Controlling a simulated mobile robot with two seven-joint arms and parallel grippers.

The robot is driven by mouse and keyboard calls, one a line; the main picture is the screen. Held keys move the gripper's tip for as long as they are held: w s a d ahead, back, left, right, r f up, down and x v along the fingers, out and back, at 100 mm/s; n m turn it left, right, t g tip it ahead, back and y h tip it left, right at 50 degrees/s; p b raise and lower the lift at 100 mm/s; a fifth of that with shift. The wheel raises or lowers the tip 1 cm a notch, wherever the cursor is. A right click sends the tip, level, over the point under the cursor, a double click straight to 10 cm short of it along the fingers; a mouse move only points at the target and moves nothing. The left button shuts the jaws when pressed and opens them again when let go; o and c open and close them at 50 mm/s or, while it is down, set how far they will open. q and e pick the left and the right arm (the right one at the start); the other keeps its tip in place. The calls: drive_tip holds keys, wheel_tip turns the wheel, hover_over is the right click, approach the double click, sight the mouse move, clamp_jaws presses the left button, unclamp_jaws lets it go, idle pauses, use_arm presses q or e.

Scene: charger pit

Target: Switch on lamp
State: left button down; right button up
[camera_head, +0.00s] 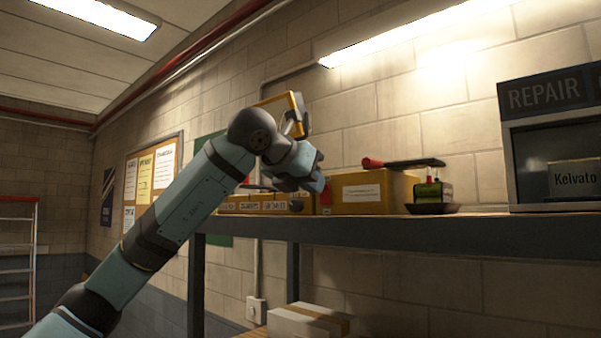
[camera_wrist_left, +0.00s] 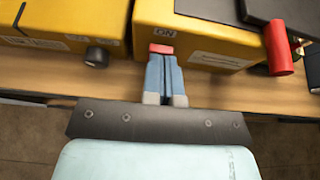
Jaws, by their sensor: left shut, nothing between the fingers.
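My left gripper (camera_head: 318,180) is raised at the shelf in the head view, in front of the yellow boxes. In the left wrist view its two blue fingers (camera_wrist_left: 163,62) are shut together with nothing between them. Their tips are at a small red switch (camera_wrist_left: 162,48) on the front of a yellow box (camera_wrist_left: 198,28), below a label reading ON. Whether they touch it, I cannot tell. A long wall lamp (camera_head: 420,30) is lit above the shelf. Which lamp the switch serves does not show. My right gripper is not in view.
The shelf (camera_head: 400,228) also holds a yellow box (camera_head: 365,192) with a red-handled black tool on top, a small green device (camera_head: 432,192) and a dark Repair cabinet (camera_head: 555,150). A black knob (camera_wrist_left: 97,56) is left of the fingers. A carton (camera_head: 305,320) lies below.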

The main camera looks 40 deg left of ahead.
use_arm(q)
drive_tip(key=shift+w, duration=0.2)
drive_tip(key=shift+w+r, duration=0.15)
drive_tip(key=shift+w, duration=0.3)
drive_tip(key=shift+r, duration=0.2)
drive_tip(key=shift+r+p, duration=0.4)
drive_tip(key=shift+r, duration=0.25)
